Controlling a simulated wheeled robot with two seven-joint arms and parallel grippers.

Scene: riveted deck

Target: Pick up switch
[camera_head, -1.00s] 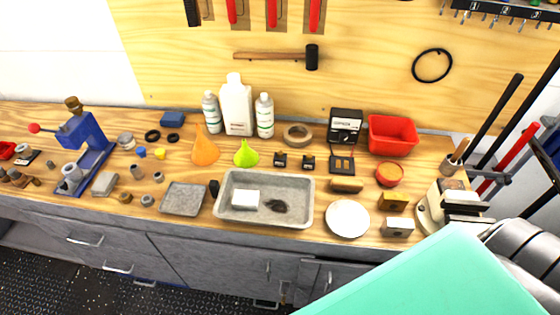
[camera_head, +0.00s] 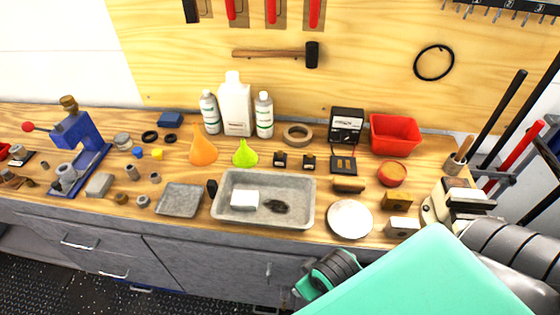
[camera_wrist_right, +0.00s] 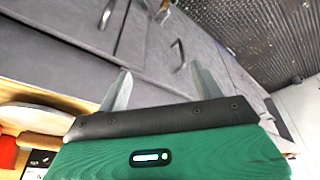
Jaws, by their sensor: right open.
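I cannot tell for certain which thing is the switch. Two small black blocks with pale markings, the left one (camera_head: 280,159) and the right one (camera_head: 309,162), stand mid-bench in the head view. A flat dark plate with yellowish patches (camera_head: 343,164) lies to their right, in front of a black meter box (camera_head: 346,126). My right gripper (camera_wrist_right: 160,70) is open and empty in the right wrist view, its two fingers apart in front of grey cabinet fronts. My right arm fills the bottom right of the head view. My left gripper is not in view.
A grey tray (camera_head: 224,190) holds a white block and a dark item. A white plate (camera_head: 350,219), red bin (camera_head: 396,134), orange funnel (camera_head: 202,150) and bottles (camera_head: 236,107) crowd the wooden bench. A blue press (camera_head: 80,135) stands left. Free floor lies in front of the cabinets.

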